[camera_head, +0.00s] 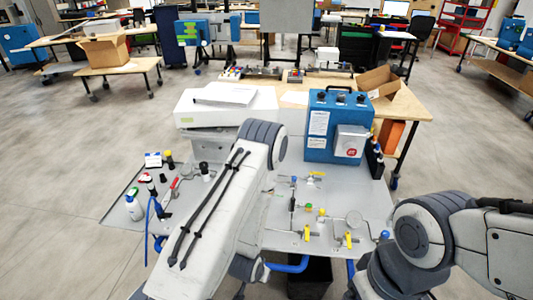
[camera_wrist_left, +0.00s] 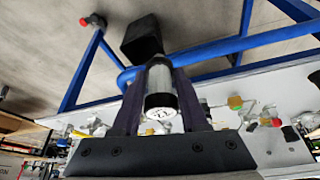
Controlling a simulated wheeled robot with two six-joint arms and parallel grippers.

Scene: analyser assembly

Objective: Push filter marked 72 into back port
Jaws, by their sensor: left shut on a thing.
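In the left wrist view my left gripper (camera_wrist_left: 158,72) is shut on a clear cylindrical filter (camera_wrist_left: 159,78). The filter lies lengthwise between the two dark fingers. Its white end cap faces the camera and bears a dark mark that looks like 72, seen at an angle. In the head view my left forearm crosses the middle of the grey panel and hides the filter and fingertips. A grey panel (camera_head: 335,205) carries several valves and fittings. I cannot tell which opening is the back port. My right arm comes in from the right; its fingers are out of frame.
A blue box (camera_head: 324,128) stands at the panel's back right, beside a white machine (camera_head: 205,112). A white bottle (camera_head: 133,208) and several tools lie at the panel's left. A blue tube frame (camera_wrist_left: 228,47) passes close to the filter in the wrist view.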

